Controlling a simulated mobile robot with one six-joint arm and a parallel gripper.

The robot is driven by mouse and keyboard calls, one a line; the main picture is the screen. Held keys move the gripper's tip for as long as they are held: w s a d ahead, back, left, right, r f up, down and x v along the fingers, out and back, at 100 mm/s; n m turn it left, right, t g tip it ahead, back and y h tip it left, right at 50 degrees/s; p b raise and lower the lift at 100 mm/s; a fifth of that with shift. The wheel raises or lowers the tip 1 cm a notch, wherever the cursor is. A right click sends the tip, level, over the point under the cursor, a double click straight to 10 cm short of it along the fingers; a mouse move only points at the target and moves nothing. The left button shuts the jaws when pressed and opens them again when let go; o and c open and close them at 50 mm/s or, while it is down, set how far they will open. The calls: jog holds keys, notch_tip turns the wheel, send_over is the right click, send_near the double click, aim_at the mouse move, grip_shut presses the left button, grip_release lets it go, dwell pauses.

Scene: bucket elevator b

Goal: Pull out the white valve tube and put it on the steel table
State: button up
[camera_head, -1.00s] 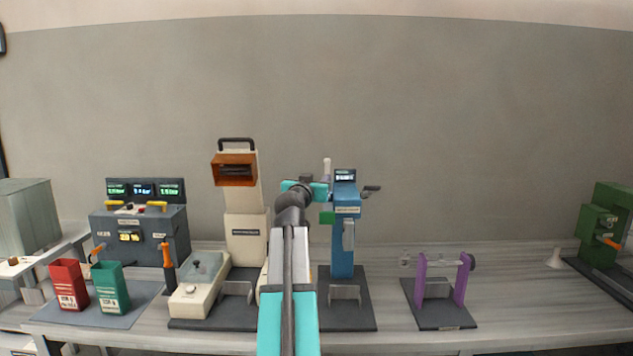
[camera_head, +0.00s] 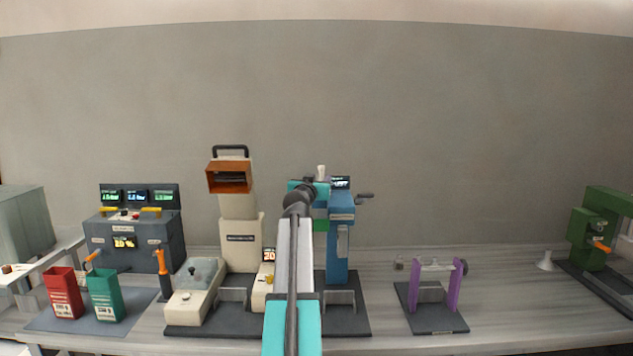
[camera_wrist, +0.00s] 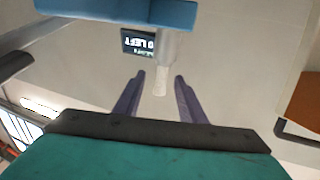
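The white valve tube (camera_head: 321,172) stands upright at the top of the blue machine (camera_head: 341,225), behind the end of my arm. In the wrist view the tube (camera_wrist: 163,75) appears as a pale, narrow piece below a blue part (camera_wrist: 130,10), its tip between my finger ends. My gripper (camera_wrist: 159,85) is open, with one dark finger on each side of the tube and visible gaps to both. In the head view my arm hides part of the blue machine, and my fingers cannot be made out there. The steel table (camera_head: 510,318) runs under all the machines.
A cream machine with an orange hopper (camera_head: 229,178) stands close left of my arm. A purple stand (camera_head: 432,293) is to the right, and a green machine (camera_head: 594,235) at far right. Red (camera_head: 64,292) and green (camera_head: 106,294) bins stand at left.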

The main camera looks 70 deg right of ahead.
aim_at(322, 177)
jog(key=shift+w+d+p, duration=0.15)
jog(key=shift+d+p, duration=0.15)
jog(key=shift+d, duration=0.8)
jog(key=shift+w+d+p, duration=0.1)
jog(key=shift+d+p, duration=0.2)
jog(key=shift+d, duration=0.8)
grip_shut()
